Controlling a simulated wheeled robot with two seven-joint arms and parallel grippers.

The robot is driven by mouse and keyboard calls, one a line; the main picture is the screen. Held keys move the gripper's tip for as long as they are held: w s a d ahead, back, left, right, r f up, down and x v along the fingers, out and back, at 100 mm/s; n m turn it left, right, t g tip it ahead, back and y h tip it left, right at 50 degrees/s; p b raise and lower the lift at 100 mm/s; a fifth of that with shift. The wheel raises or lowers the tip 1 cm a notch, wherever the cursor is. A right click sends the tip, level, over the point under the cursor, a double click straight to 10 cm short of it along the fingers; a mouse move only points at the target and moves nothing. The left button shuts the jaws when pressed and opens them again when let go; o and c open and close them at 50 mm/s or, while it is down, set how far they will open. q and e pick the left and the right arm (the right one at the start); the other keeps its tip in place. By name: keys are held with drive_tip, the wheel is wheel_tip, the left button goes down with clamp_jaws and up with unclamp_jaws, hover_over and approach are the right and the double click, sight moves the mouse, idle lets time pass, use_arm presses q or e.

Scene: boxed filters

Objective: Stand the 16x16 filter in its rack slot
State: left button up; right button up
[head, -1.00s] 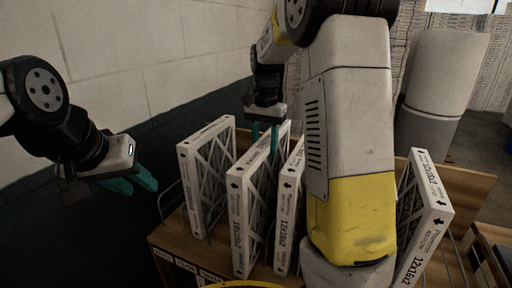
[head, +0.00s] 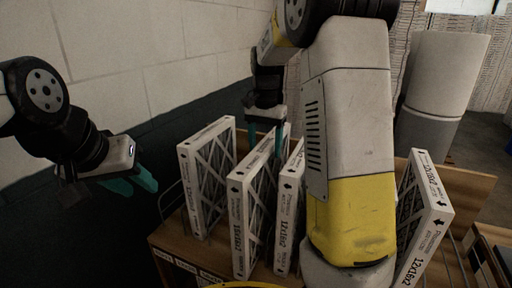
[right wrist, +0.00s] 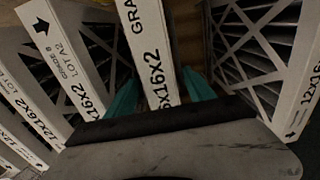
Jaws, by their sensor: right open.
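The filter (right wrist: 147,45) marked "16x16x2", its first character partly cut off, lies between the teal fingers of my right gripper in the right wrist view, with a finger on each side. In the head view my right gripper (head: 266,138) points down, open, astride the top of a white-framed filter (head: 242,215) that stands upright in the wooden rack (head: 163,256). The filter's lower end and slot are hidden in the right wrist view. My left gripper (head: 138,182) hangs at the left, away from the rack; its teal fingers look apart and empty.
Another filter (head: 192,200) stands to the left, one (head: 287,215) close to the right, and a "12x16x2" filter (head: 432,225) leans further right. My right arm hides the rack's middle. A grey wall lies behind and a pale cylinder (head: 440,85) stands at the back right.

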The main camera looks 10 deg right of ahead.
wheel_tip(320, 180, up, 11)
drive_tip(key=s+f+n+t+y, duration=0.1)
drive_tip(key=s+f+n+t, duration=0.1)
drive_tip(key=s, duration=0.9)
drive_tip(key=s+a+f+n+t+y, duration=0.1)
drive_tip(key=s+n+t, duration=0.3)
drive_tip(key=s, duration=0.8)
drive_tip(key=shift+a+f+n, duration=0.2)
drive_tip(key=shift+f+n, duration=0.5)
drive_tip(key=shift+f, duration=0.2)
